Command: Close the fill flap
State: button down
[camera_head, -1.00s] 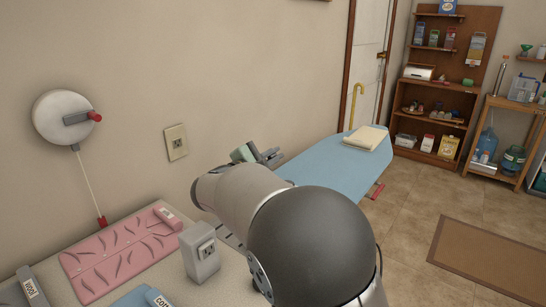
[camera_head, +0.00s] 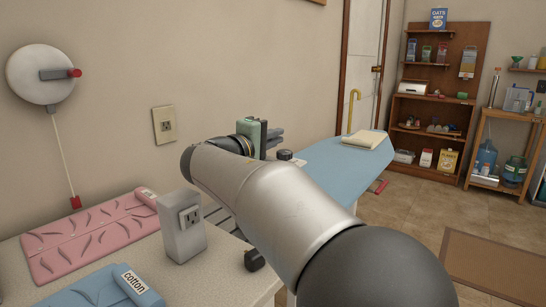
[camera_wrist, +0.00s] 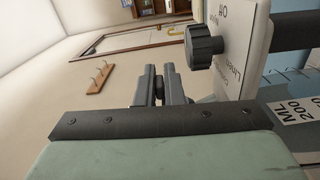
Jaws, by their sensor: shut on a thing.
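My gripper (camera_head: 276,138) is beyond my forearm in the head view, by the near end of the blue ironing board. In the wrist view its two grey fingers (camera_wrist: 159,85) are close together, and what is between them cannot be made out. Just right of the fingers is a pale plate (camera_wrist: 238,50) lettered with fabric settings and a dark ribbed knob (camera_wrist: 204,44). A label (camera_wrist: 295,112) reading "ML 200" is at the lower right. The knob also shows in the head view (camera_head: 285,155). I cannot make out the fill flap in either view.
The wall is close behind my gripper.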

notch_tip(320, 180, down, 2)
jog(key=m+b, duration=0.3)
jog(key=b, duration=0.2)
jog(key=shift+w+a+f+m+b, duration=0.1)
jog(key=shift+m+b, duration=0.2)
jog(key=shift+m, duration=0.1)
jog(key=shift+a+m+b, duration=0.1)
jog(key=shift+m+b, duration=0.5)
jog(key=shift+b, duration=0.1)
jog(key=c, duration=1.6)
grip_release()
jog(key=shift+o, duration=0.2)
jog(key=shift+a, duration=0.1)
jog(key=v, duration=0.7)
jog(key=shift+s+p, duration=0.2)
jog(key=shift+p, duration=0.25)
